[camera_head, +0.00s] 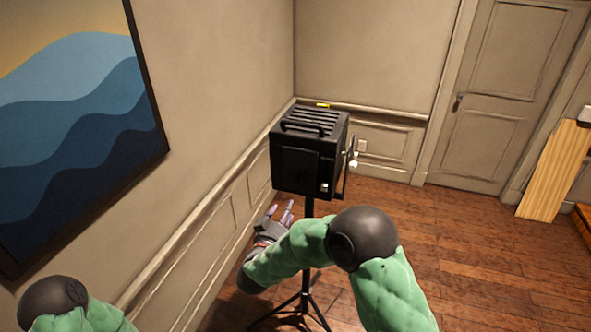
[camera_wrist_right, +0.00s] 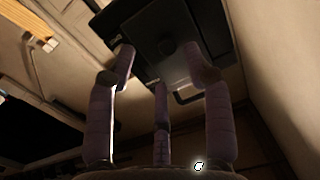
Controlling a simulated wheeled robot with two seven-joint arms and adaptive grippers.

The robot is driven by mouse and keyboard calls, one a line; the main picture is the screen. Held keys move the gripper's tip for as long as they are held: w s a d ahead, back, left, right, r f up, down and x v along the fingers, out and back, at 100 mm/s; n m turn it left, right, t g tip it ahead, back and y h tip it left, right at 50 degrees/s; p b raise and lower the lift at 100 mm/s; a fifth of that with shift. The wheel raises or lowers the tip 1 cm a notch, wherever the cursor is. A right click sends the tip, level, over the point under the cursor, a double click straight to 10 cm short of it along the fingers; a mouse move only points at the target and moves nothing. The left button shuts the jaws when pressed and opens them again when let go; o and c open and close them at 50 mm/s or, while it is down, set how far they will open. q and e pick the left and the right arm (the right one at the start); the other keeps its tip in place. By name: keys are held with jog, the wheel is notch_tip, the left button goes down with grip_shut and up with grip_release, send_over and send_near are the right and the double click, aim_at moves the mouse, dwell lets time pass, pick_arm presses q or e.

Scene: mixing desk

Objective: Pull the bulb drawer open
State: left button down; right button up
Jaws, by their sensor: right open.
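A black box-shaped lamp housing (camera_head: 308,155) with a slatted top and a top handle stands on a tripod (camera_head: 306,285). A flat panel (camera_head: 297,164) shows on its front face; I cannot tell for certain whether this is the bulb drawer. My right gripper (camera_head: 282,214) is open and empty, below and left of the housing's front, apart from it. In the right wrist view, its fingers (camera_wrist_right: 160,90) are spread, with the housing's dark underside (camera_wrist_right: 165,40) beyond them and a dark handle loop (camera_wrist_right: 190,97) between. My left forearm shows at bottom left; its gripper is out of view.
A metal bracket (camera_head: 349,170) with pale knobs stands out at the housing's right side. A wall with a picture (camera_head: 80,120) runs close on the left. The wooden floor (camera_head: 460,240) to the right is open, up to a door (camera_head: 506,95) and a plank (camera_head: 553,172).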

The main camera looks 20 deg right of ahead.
aim_at(296, 183)
jog(key=shift+h, duration=0.3)
jog(key=w+d+r, duration=0.1)
jog(key=w+d, duration=0.1)
jog(key=w, duration=0.1)
jog(key=w+d+r+p, duration=0.1)
jog(key=w+d, duration=0.1)
jog(key=w, duration=0.1)
jog(key=w+d+p, duration=0.1)
jog(key=w+d, duration=0.1)
jog(key=shift+w+d+r, duration=0.1)
jog(key=shift+w+r, duration=0.3)
grip_shut()
